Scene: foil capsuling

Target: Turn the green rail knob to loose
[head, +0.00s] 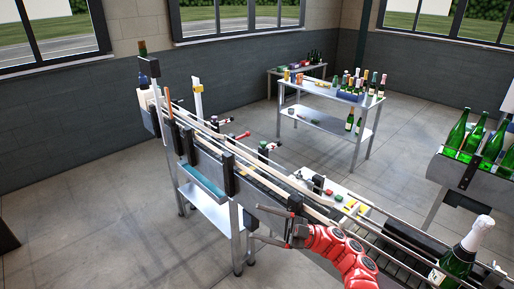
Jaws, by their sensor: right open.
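The conveyor (255,200) runs diagonally from the back left to the lower right, with long guide rails along it. A small green-topped knob (263,145) stands on the far side of the rails, near the middle of the picture. It is too small to tell how it is turned. My right gripper (272,226), on a red arm from the lower right, is open and empty. It is at the near side of the conveyor, below and apart from the green knob in the picture. My left gripper is not in view.
Red-ended fittings (242,135) stand along the far rail. A foil-capped bottle (463,252) stands on the conveyor at lower right. A small white table (340,198) with coloured pieces lies beyond the rails. A bottle table (330,90) stands at the back.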

